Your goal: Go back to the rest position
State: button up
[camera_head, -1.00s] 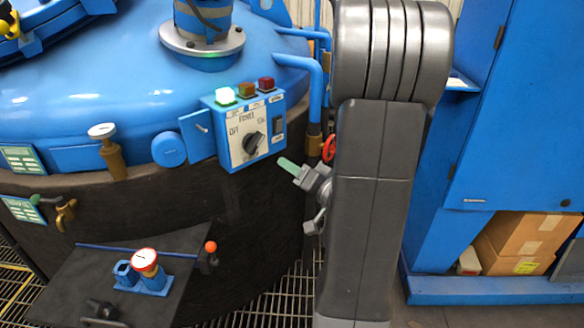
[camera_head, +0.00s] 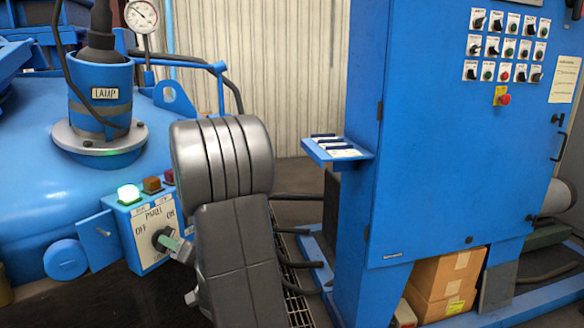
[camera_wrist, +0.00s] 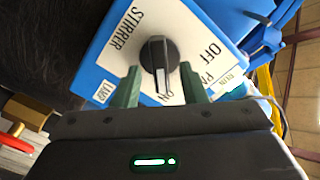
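My gripper (camera_head: 170,243) is at the control panel (camera_head: 143,262), with a green finger overlapping the black knob in the head view. In the wrist view my two green fingers (camera_wrist: 160,85) are spread apart. The black knob (camera_wrist: 158,58) shows between and just beyond their tips; contact cannot be told. The panel also reads STIRRER. My grey arm hides part of the panel's right side in the head view.
A green light (camera_head: 128,193) glows on the panel. A blue cabinet (camera_head: 450,170) with a small shelf (camera_head: 337,151) stands right. Cardboard boxes (camera_head: 445,280) sit below it. Some floor shows between furnace and cabinet.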

jog(key=shift+x, duration=1.05)
jog(key=shift+d, duration=0.1)
jog(key=v, duration=1.4)
jog(key=w+a+n+b, duration=0.3)
jog(key=w+a+n, duration=0.3)
jog(key=a, duration=0.6)
jog(key=shift+w+a+n, duration=0.2)
jog(key=shift+w+n, duration=0.2)
jog(key=shift+n, duration=0.7)
jog(key=shift+r, duration=0.1)
jog(key=shift+d, duration=0.15)
